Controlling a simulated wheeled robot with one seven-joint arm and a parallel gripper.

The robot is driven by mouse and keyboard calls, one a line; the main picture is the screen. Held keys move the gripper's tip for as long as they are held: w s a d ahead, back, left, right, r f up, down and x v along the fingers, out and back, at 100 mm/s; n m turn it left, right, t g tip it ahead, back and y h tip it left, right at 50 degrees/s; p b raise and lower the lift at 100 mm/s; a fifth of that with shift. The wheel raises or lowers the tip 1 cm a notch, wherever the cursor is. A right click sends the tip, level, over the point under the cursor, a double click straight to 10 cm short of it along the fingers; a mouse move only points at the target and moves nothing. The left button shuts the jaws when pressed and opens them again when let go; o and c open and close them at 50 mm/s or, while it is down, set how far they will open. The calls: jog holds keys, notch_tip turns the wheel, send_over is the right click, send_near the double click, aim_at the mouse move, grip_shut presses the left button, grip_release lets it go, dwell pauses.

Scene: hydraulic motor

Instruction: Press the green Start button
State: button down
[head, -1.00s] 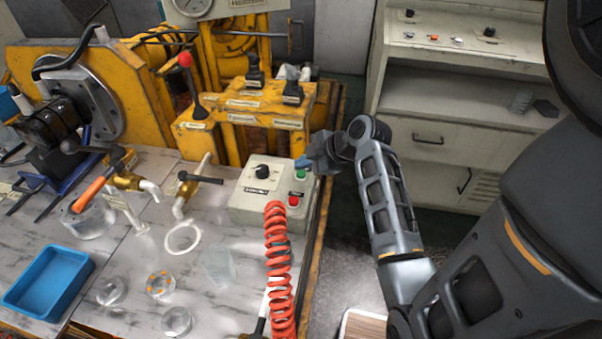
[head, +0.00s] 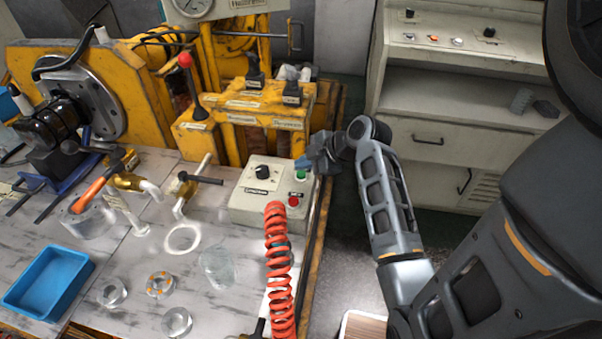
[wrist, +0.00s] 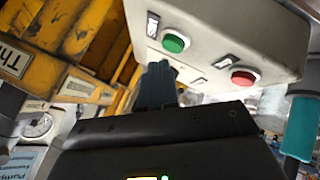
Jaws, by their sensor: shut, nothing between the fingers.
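The green Start button (head: 300,175) is on the top right of a pale control box (head: 247,205) at the table's right edge. A red button (head: 293,201) sits below it and a black knob (head: 262,172) to its left. My gripper (head: 302,163) is shut and empty, its blue fingertips just above the green button in the head view. In the wrist view, the shut fingers (wrist: 158,72) point toward the box near the green button (wrist: 174,42), with the red button (wrist: 244,78) to the right. I cannot tell whether the fingertips touch the button.
A coiled red hose (head: 279,265) stands in front of the box. Yellow machinery (head: 245,110) with black levers rises behind it. A blue tray (head: 47,283) and clear dishes lie on the table at left. A cabinet (head: 450,110) stands at the back right.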

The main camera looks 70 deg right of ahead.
aim_at(304, 175)
jog(key=shift+f, duration=0.1)
dwell(0.5)
jog(key=shift+f+b, duration=0.35)
jog(key=shift+f+b, duration=0.3)
jog(key=shift+f, duration=0.1)
dwell(0.6)
jog(key=shift+r, duration=0.1)
jog(key=shift+r+p, duration=0.65)
jog(key=shift+r, duration=0.05)
jog(key=shift+r+p, duration=2)
jog(key=shift+r, duration=0.6)
jog(key=shift+f, duration=0.1)
